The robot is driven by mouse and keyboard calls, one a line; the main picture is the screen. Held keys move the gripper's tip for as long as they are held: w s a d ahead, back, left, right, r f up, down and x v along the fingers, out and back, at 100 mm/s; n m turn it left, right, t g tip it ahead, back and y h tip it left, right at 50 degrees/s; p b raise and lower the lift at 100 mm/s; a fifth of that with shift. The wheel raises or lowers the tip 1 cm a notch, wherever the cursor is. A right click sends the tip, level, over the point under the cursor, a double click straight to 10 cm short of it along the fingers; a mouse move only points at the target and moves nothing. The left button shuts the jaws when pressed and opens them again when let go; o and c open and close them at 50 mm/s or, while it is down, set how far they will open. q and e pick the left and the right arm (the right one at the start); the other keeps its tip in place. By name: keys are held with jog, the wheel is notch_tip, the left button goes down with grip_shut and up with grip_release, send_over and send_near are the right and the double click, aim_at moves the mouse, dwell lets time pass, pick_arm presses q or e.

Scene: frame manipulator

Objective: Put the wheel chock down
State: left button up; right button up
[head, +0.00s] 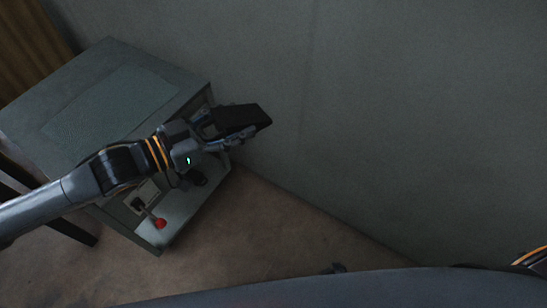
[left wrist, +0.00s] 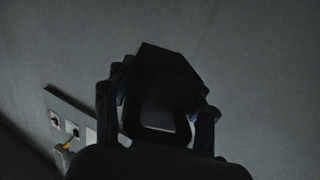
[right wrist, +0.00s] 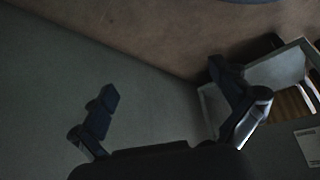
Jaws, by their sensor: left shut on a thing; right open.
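The wheel chock (head: 244,117) is a black wedge-shaped block. My left gripper (head: 222,132) is shut on it and holds it in the air beside the right end of the grey-green cabinet in the head view. In the left wrist view the dark chock (left wrist: 165,75) sits between the two fingers, its outline hard to make out in the dim light. My right gripper (right wrist: 170,95) is open and empty, its fingers wide apart in the right wrist view. In the head view only a bit of my right arm shows at the lower right edge.
The grey-green cabinet (head: 75,88) has a flat, bare top and a front panel with a red-knobbed lever (head: 160,223). A plain grey wall (head: 400,100) stands behind. The brown floor (head: 270,225) in front is clear. A light frame-like object (right wrist: 280,68) shows in the right wrist view.

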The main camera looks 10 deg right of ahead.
pick_arm(q)
jog(key=shift+r, duration=0.1)
pick_arm(e)
jog(key=w+a+r+t+y, duration=0.25)
jog(key=w+a+r, duration=0.25)
jog(key=w+r, duration=0.55)
jog(key=n+t+y, duration=0.2)
jog(key=t+y, duration=0.3)
jog(key=t, duration=0.3)
send_near(242, 124)
notch_tip(242, 124, down, 4)
jog(key=w, duration=0.2)
jog(key=shift+h, duration=0.25)
jog(key=x, duration=1.1)
jog(key=shift+w+f, duration=0.1)
jog(key=shift+w, duration=0.25)
